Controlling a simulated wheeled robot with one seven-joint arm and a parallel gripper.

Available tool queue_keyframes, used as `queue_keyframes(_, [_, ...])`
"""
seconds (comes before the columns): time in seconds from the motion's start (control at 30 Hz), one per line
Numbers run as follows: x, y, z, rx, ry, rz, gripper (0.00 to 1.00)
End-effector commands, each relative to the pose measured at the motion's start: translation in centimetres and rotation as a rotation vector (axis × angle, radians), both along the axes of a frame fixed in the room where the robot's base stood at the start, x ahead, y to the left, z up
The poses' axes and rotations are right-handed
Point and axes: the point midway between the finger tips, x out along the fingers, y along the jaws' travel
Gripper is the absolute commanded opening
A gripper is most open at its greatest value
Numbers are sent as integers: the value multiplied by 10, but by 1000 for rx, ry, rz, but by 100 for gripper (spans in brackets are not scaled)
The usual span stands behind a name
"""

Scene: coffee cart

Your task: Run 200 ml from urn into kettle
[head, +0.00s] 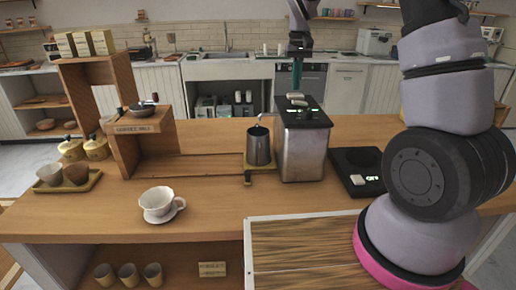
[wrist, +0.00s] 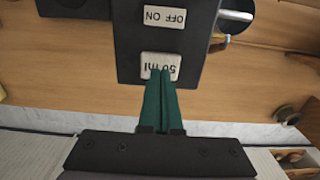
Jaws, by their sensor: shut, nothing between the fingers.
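The urn (head: 302,150) is a steel box with a black top and a small green display, too small to read. The kettle (head: 259,148) is a dark metal vessel standing upright on a wooden stand left of the urn, below its spout (head: 262,117). My gripper (head: 297,88) is over the urn's top, pointing down. In the wrist view its green fingers (wrist: 161,74) are together and empty, with tips at the edge of the "50 ml" button (wrist: 160,60). I cannot tell whether they press it. The "OFF ON" switch (wrist: 165,17) lies beyond. The kettle's inside is not visible.
A black scale (head: 352,165) with a lit display stands right of the urn. A wooden dripper stand (head: 143,138) is farther left. The counter between is mostly clear.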

Motion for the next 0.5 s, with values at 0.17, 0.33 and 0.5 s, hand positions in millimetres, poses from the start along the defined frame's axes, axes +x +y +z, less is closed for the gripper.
queue_keyframes(0.17, [0, 0, 0, 0, 0, 0, 0])
queue_keyframes(0.33, [0, 0, 0, 0, 0, 0, 0])
queue_keyframes(0.5, [1, 0, 10, 0, -2, 1, 0])
